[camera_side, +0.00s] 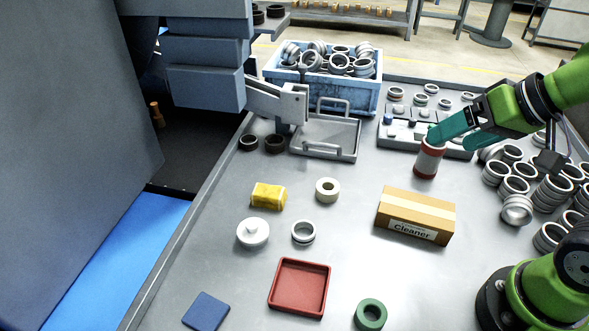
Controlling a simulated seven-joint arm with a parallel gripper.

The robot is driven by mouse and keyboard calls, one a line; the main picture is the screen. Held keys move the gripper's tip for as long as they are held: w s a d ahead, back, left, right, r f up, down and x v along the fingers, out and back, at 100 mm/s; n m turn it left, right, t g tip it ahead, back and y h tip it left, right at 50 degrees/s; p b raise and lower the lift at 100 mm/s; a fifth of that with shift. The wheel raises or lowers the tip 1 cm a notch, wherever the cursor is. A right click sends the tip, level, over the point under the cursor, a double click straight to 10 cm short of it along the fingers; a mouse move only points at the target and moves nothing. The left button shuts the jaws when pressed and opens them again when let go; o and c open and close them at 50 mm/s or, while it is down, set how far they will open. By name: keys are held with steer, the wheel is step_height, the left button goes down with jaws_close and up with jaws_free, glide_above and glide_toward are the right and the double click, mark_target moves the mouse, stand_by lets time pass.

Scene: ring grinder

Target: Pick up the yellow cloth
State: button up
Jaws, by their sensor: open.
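The yellow cloth (268,195) is a small folded block lying on the grey table, left of the middle in the side view. My gripper (434,136) has teal fingers and is at the upper right, well away from the cloth. It is open.
Near the cloth are a cream ring (327,190), a white lidded piece (253,232) and a metal ring (303,233). A Cleaner box (415,215), red tray (299,287), green ring (370,315) and blue square (206,311) lie around. A blue crate (320,92) stands behind.

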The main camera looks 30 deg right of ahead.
steer(key=shift+f, duration=0.1)
steer(key=n+g+y, duration=0.1)
steer(key=n+g, duration=0.3)
steer(key=n, duration=0.9)
glide_toward(269, 190)
steer(key=x, duration=0.4)
steer(key=shift+a+f, duration=0.2)
steer(key=shift+x, duration=2.85)
steer(key=shift+w+d, duration=0.1)
steer(key=c, duration=1)
